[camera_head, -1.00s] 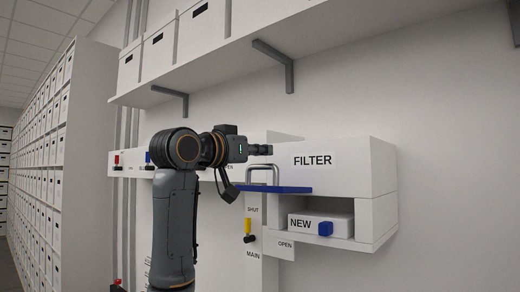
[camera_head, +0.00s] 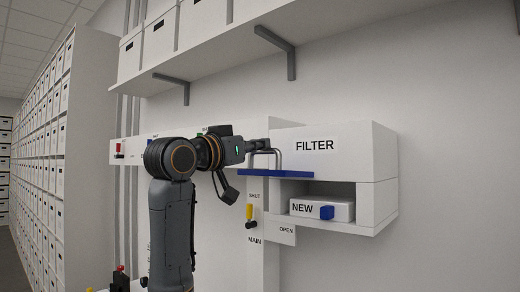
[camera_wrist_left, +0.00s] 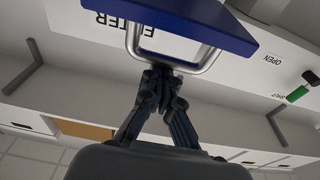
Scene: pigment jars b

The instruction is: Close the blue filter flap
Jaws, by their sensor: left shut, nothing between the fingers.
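The blue filter flap (camera_head: 275,174) sticks out flat and level from the front of the white filter box (camera_head: 345,160), under its FILTER label. A metal loop handle (camera_head: 280,160) stands up from the flap. My left gripper (camera_head: 262,145) comes in from the left, at the height of the handle's top. In the left wrist view its shut, empty fingers (camera_wrist_left: 160,76) overlap the handle's bar (camera_wrist_left: 170,64), with the blue flap (camera_wrist_left: 205,18) just beyond. I cannot tell whether they touch. My right gripper is out of view.
Below the flap, an open bay holds a white box (camera_head: 318,208) marked NEW with a blue tab. A yellow and black lever (camera_head: 250,216) marked SHUT, OPEN and MAIN is lower left. A bracketed shelf (camera_head: 260,50) runs above. Bare wall lies right.

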